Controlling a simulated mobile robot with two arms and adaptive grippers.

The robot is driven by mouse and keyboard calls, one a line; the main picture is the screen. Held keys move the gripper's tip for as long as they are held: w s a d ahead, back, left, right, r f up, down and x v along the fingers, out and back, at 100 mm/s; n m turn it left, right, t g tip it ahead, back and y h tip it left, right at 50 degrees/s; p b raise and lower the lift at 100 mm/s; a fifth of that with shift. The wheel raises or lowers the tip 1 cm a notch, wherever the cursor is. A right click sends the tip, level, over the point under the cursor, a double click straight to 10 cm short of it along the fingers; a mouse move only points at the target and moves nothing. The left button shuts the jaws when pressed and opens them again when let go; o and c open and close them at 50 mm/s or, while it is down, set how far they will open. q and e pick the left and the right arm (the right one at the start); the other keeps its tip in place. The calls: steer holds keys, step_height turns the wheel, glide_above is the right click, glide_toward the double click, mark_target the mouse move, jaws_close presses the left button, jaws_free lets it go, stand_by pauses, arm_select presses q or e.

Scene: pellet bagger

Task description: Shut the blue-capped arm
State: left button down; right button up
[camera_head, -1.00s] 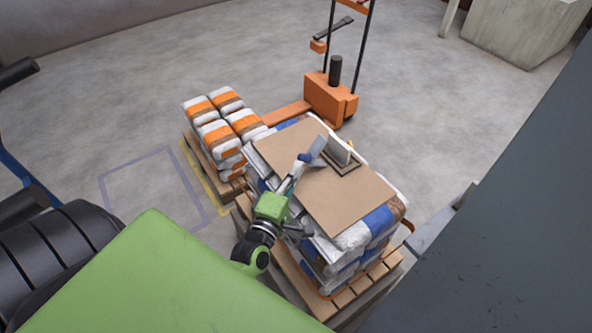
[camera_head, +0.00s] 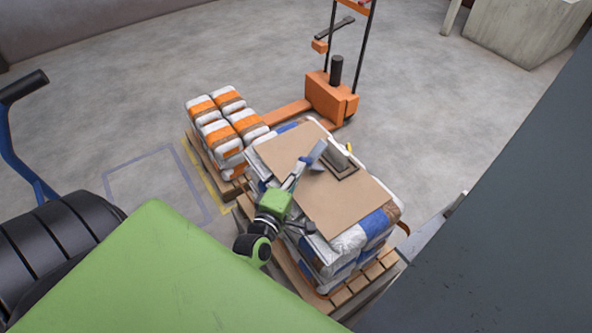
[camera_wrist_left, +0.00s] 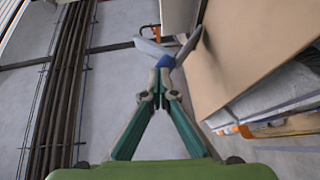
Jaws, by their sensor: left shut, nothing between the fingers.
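The blue-capped arm (camera_head: 317,152) is a pale grey-blue piece standing out at an angle beside a grey upright plate (camera_head: 337,156) on a dark base on the cardboard sheet. In the left wrist view its blue cap (camera_wrist_left: 165,62) shows just beyond my fingertips, with pale grey parts spreading from it in a V. My left gripper (camera_head: 292,181) is shut and empty, close to the cap end. In the left wrist view the shut fingertips (camera_wrist_left: 168,93) are just below the cap; I cannot tell whether they touch it. My right gripper is not in view.
The cardboard sheet (camera_head: 325,205) covers a stack of white, blue and brown bags on a wooden pallet (camera_head: 352,288). Another pallet with orange-white bags (camera_head: 222,135) and an orange pallet truck (camera_head: 331,98) stand behind. A large grey panel (camera_head: 500,230) fills the right side.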

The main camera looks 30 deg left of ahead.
mark_target(319, 155)
arm_select(q)
steer(key=w+d+r+p, duration=0.3)
steer(key=w+r+p, duration=0.2)
steer(key=w, duration=0.3)
steer(key=shift+w+d+p, duration=0.3)
steer(key=shift+w+p, duration=0.1)
steer(key=shift+p, duration=0.1)
stand_by(1.9)
